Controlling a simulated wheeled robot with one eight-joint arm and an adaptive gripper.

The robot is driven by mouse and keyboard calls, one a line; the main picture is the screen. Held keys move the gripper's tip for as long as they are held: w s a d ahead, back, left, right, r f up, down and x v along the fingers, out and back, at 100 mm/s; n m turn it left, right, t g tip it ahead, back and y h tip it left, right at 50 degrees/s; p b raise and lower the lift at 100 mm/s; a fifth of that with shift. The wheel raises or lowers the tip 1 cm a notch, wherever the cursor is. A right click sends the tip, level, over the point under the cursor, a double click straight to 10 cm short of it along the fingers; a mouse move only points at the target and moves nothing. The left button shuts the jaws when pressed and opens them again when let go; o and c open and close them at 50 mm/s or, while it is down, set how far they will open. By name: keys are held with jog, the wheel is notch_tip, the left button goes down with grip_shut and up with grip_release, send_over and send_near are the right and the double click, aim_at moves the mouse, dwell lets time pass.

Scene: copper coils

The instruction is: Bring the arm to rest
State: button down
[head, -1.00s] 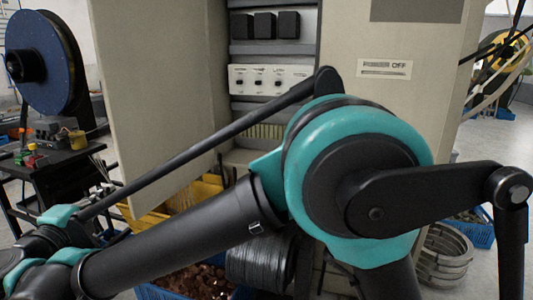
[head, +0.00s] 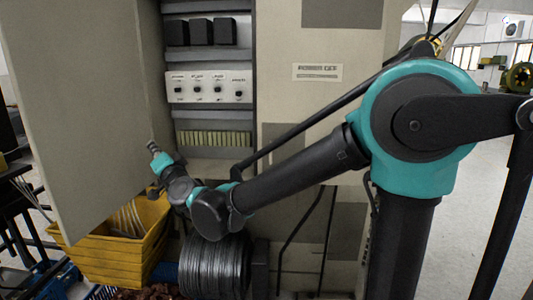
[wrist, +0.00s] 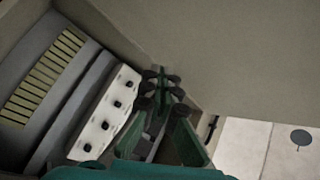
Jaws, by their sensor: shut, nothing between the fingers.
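My arm reaches from the right of the head view down to the left, with its black and teal links in front of an open electrical cabinet (head: 285,120). My gripper (head: 151,145) is at the arm's far end, small, pointing up beside the cabinet's open door (head: 85,120). In the wrist view my gripper (wrist: 160,92) is shut and empty. The white switch panel (wrist: 105,118) lies just left of the fingers there, and a plain beige surface fills the upper right. I cannot tell whether the fingers touch anything.
The cabinet's switch panel (head: 208,87) and black blocks (head: 200,32) face me. A yellow bin (head: 115,258) stands below the door, and a grey wire coil (head: 213,268) lies below my wrist. Open floor (head: 480,170) shows at the right.

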jog(key=w+d+f+n+g+h, duration=0.1)
jog(key=d+f+n+g+h, duration=0.15)
jog(key=d+f, duration=1.05)
jog(key=w+d+f+n+g+h, duration=0.1)
jog(key=d+f+n+g+h, duration=0.2)
jog(key=d+f, duration=1)
jog(key=s+d+f+m+g+h, duration=0.1)
jog(key=s+d+f+g+h, duration=0.1)
jog(key=s+d, duration=0.3)
jog(key=s+d+f+m+g+h, duration=0.1)
jog(key=s+d+f, duration=0.4)
jog(key=d, duration=0.7)
jog(key=s+d+f+m+g+h, duration=0.1)
jog(key=s+d+f+g+h, duration=0.2)
jog(key=d, duration=0.6)
jog(key=s+h, duration=0.2)
jog(key=s, duration=0.1)
jog(key=shift+s+d+f, duration=0.35)
jog(key=shift+s+f, duration=0.05)
